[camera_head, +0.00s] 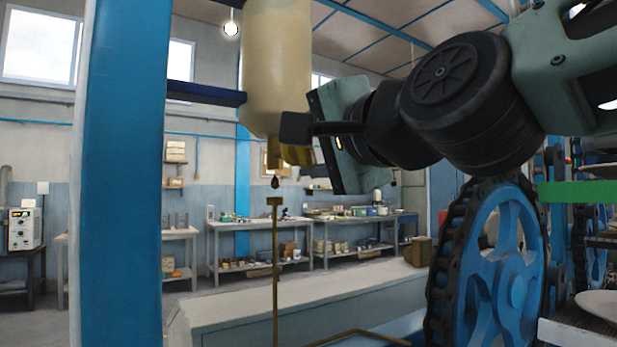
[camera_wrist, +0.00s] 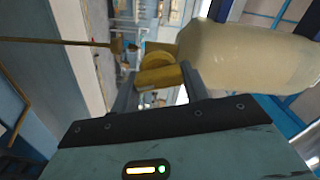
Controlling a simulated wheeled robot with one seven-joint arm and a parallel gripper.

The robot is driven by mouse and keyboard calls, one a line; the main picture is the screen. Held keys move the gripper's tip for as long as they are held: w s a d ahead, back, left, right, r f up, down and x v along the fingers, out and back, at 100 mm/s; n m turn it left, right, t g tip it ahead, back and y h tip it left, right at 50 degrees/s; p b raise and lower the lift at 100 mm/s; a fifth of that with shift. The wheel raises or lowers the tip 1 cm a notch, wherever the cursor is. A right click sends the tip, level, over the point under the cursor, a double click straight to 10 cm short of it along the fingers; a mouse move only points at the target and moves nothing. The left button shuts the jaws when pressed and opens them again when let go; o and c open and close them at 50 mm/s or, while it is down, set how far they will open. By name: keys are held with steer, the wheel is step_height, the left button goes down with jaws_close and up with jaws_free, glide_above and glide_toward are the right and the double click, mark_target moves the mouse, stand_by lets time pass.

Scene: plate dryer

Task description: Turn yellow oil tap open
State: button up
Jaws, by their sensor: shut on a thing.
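The yellow oil tap (camera_head: 275,155) sits under a cream oil bottle (camera_head: 277,65) near the top middle of the head view. In the wrist view the tap (camera_wrist: 158,76) lies between my two fingers, with the bottle (camera_wrist: 250,55) to its right. My gripper (camera_head: 297,132) comes in from the right and is shut on the tap's brass handle. It also shows in the wrist view (camera_wrist: 160,88). A dark drop (camera_head: 275,182) shows just below the tap, above a thin brass pipe (camera_head: 275,250) with a small cup top. The fingers partly hide the tap in the head view.
A blue post (camera_head: 122,180) stands at left, and a dark blue bar (camera_head: 205,94) runs from it toward the bottle. A blue wheel with a black chain (camera_head: 495,265) is at lower right, below my arm. Workbenches (camera_head: 260,222) line the far wall.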

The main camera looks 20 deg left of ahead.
steer(key=shift+f+m+b, duration=0.15)
steer(key=shift+m+b, duration=1)
steer(key=shift+m, duration=0.75)
steer(key=o, duration=1)
steer(key=shift+w, duration=0.1)
